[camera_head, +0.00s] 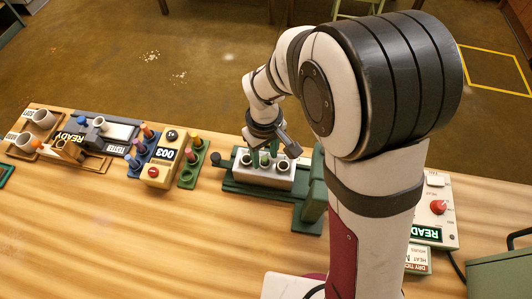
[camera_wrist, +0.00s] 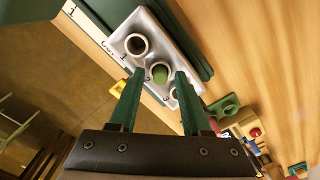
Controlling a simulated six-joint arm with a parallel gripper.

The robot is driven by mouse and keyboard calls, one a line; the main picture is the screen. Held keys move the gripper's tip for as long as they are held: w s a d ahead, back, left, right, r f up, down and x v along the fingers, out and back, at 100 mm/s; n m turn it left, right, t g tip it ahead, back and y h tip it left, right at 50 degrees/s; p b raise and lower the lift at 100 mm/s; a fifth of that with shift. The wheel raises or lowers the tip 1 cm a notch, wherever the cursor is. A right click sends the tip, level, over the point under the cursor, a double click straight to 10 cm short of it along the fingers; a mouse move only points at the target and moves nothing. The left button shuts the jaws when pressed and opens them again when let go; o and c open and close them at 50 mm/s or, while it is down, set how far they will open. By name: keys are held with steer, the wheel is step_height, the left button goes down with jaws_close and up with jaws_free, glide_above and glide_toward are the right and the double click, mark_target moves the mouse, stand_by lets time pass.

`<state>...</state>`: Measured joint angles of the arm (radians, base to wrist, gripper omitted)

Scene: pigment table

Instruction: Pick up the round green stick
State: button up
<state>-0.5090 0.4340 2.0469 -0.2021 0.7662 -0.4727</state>
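The round green stick (camera_wrist: 159,74) stands in the middle hole of a silver block. It also shows small in the head view (camera_head: 264,160), partly hidden by my gripper. The silver block (camera_wrist: 115,40) has dark round openings on either side of the stick; it sits on a green base in the head view (camera_head: 247,178). My gripper (camera_wrist: 159,80) is open, with one green finger on each side of the stick and a visible gap to both. In the head view my gripper (camera_head: 264,156) points down at the block. I cannot tell how deep the fingertips reach.
A dark green upright part (camera_head: 313,195) stands right of the block. To the left are a green holder (camera_head: 188,178), a yellow box marked 003 (camera_head: 157,174), a blue rack with coloured sticks and white cups (camera_head: 43,117). A control box (camera_head: 436,222) is at right. The front table is clear.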

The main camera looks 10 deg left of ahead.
mark_target(266, 158)
jaws_close()
step_height(266, 158, up, 10)
steer(key=w+d+r+m, duration=0.2)
steer(key=d+r+m, duration=0.2)
steer(key=d, duration=0.4)
steer(key=w+d+r+m, duration=0.2)
steer(key=d+r+m, duration=0.3)
steer(key=d, duration=0.4)
steer(key=shift+r, duration=0.3)
